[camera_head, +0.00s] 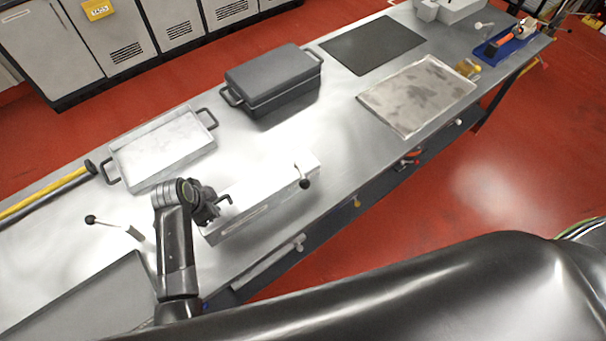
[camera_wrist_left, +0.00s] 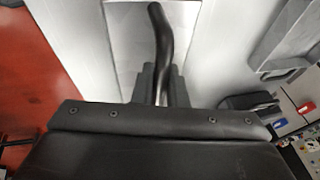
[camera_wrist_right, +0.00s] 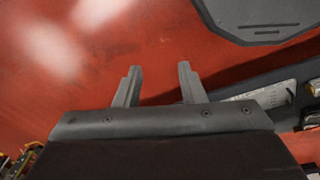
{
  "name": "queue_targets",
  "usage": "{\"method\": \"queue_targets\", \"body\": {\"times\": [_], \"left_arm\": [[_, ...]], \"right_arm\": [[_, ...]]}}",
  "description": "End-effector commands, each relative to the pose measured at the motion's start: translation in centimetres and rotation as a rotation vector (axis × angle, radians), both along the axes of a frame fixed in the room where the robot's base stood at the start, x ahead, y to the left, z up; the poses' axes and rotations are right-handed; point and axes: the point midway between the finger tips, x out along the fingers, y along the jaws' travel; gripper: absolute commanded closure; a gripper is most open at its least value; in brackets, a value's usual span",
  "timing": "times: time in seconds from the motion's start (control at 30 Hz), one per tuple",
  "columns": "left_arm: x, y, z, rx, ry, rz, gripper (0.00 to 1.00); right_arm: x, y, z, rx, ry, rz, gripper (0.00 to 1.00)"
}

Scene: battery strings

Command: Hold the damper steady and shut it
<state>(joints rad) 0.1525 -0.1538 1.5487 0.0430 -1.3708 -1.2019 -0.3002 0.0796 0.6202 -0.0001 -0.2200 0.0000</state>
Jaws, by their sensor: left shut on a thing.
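The damper is a pale metal box (camera_head: 262,200) on the workbench. A dark bent handle (camera_head: 226,197) is at its left end, and a lever with a black knob (camera_head: 304,183) is at its right end. My left gripper (camera_head: 216,205) is at the left end of the box, shut on the bent handle. In the left wrist view the handle (camera_wrist_left: 164,35) rises between the close fingers (camera_wrist_left: 162,85), with the pale box behind it. My right gripper (camera_wrist_right: 155,88) is open and empty above the red floor, away from the damper.
A white tray with handles (camera_head: 160,152) and a dark lidded case (camera_head: 272,82) stand behind the damper. A small lever with a black knob (camera_head: 91,219) is at left. A dark mat (camera_head: 372,45) and a speckled sheet (camera_head: 417,95) lie farther right.

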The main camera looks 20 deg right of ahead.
Motion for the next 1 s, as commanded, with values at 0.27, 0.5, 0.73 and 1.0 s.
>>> {"method": "queue_targets", "body": {"times": [0.27, 0.5, 0.73, 1.0], "left_arm": [[-0.7, 0.2, -0.9, 0.005, 0.027, -0.001, 1.0], [-0.7, 0.1, -0.9, 0.003, 0.027, -0.001, 1.0], [-0.7, 0.1, -0.9, 0.003, 0.027, -0.001, 1.0], [-0.7, 0.1, -0.9, 0.003, 0.027, -0.001, 1.0]], "right_arm": [[3.4, 1.1, 0.6, 0.0, -0.109, 0.031, 0.52], [16.0, 6.7, 6.9, 0.008, -0.578, 0.152, 0.52], [25.9, 12.1, 18.7, 0.009, -1.078, 0.275, 0.52], [29.6, 15.4, 28.4, 0.001, -1.412, 0.369, 0.52]]}}
